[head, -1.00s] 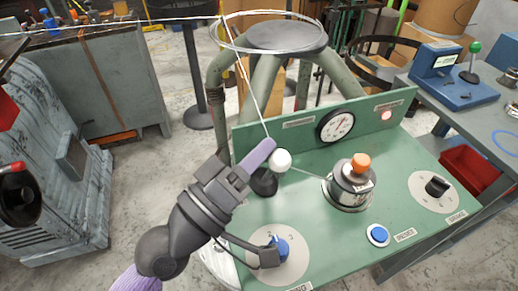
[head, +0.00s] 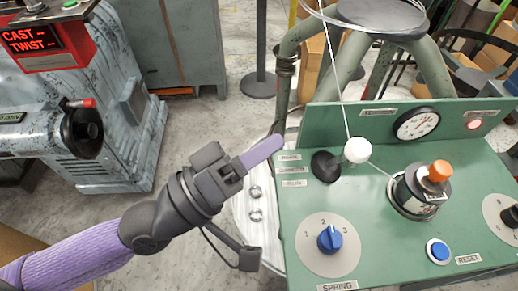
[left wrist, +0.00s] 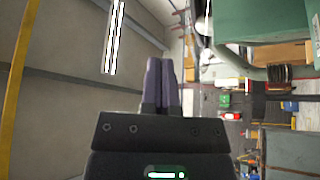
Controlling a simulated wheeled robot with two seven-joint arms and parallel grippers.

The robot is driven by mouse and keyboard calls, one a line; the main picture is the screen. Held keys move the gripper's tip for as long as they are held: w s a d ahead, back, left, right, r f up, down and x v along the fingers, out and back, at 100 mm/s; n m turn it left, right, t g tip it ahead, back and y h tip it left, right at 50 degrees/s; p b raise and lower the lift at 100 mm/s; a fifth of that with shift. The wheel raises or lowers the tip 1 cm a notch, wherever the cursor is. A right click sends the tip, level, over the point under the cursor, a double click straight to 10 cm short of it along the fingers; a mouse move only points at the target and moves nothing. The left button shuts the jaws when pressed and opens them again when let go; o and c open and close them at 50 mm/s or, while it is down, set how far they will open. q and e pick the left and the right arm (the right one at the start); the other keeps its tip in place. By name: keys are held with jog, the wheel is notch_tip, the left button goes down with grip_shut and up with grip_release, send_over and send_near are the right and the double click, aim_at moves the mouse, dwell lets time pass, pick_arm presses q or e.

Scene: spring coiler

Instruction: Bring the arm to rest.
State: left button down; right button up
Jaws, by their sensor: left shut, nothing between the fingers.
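My left gripper (head: 262,150) shows in the head view, its purple fingers pressed together and empty. It is in the air, apart from the left edge of the green control panel (head: 400,255). In the left wrist view the shut fingers (left wrist: 158,82) point up the picture with nothing between them. The white ball knob (head: 357,150) of the lever is to the right of the fingertips, with a gap between. The blue SPRING dial (head: 330,239) lies below right of the gripper. My right gripper is not in view.
The panel also holds a gauge (head: 417,123), an orange-topped part (head: 434,176) and a blue RESET button (head: 438,251). A grey machine (head: 90,130) with a red display (head: 40,42) stands at the left. A thin wire runs down to the panel. Open floor lies between.

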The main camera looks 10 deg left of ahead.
pick_arm(q)
jog(key=shift+s+a, duration=0.25)
jog(key=shift+s, duration=0.05)
jog(key=shift+f, duration=0.1)
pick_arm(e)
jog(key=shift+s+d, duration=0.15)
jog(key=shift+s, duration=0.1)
